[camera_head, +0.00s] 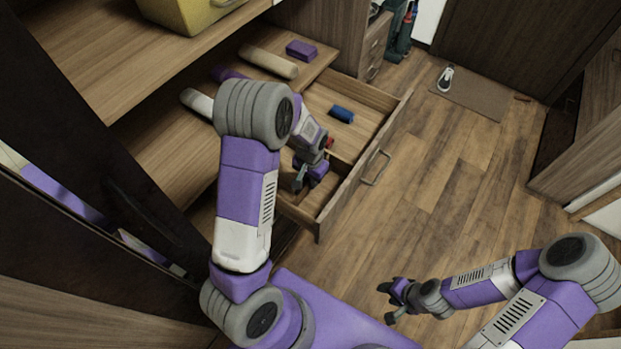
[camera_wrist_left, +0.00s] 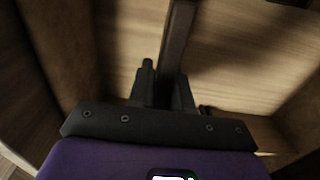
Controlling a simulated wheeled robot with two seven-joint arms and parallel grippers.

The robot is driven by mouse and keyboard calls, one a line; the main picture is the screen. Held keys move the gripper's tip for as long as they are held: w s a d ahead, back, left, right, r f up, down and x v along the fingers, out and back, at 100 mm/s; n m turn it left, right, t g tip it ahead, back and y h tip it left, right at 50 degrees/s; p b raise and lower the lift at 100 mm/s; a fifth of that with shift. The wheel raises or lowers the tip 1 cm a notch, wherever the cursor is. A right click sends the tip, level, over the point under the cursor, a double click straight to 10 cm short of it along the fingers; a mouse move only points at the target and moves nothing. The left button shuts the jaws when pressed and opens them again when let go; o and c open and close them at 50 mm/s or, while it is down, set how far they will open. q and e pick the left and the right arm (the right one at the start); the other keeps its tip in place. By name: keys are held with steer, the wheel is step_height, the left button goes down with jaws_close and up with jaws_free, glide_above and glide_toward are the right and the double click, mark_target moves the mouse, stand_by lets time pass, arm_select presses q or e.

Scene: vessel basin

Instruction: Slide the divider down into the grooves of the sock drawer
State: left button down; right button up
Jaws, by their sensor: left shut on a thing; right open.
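The sock drawer (camera_head: 352,190) is pulled open, and my left gripper (camera_head: 304,180) reaches down into its near part. In the left wrist view my left gripper (camera_wrist_left: 165,92) is shut on the divider (camera_wrist_left: 178,42), a thin wooden board seen nearly edge-on between the fingers. The drawer's inside (camera_wrist_left: 240,60) shows on both sides of it. My arm hides much of the divider in the head view. I cannot tell whether its edges sit in the grooves, which I cannot make out. My right gripper (camera_head: 392,302) is open and empty above the floor, away from the drawer.
A small blue roll (camera_head: 341,114) lies in the drawer's far part. A purple box (camera_head: 301,50) and a beige roll (camera_head: 268,62) lie on the shelf above. A yellow bin (camera_head: 188,14) stands higher. The floor (camera_head: 440,190) right of the drawer is clear; a shoe (camera_head: 446,77) stands farther off.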

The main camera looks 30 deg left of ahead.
arm_select(q)
steer(key=shift+f+b, duration=0.8)
steer(key=shift+f, duration=0.3)
steer(key=c, duration=1)
jaws_free()
steer(key=shift+r, duration=0.1)
steer(key=shift+o, duration=0.2)
steer(key=shift+r, duration=0.1)
step_height(320, 180, up, 7)
steer(key=p, duration=0.2)
steer(key=shift+r+p, duration=0.2)
steer(key=shift+p, duration=0.1)
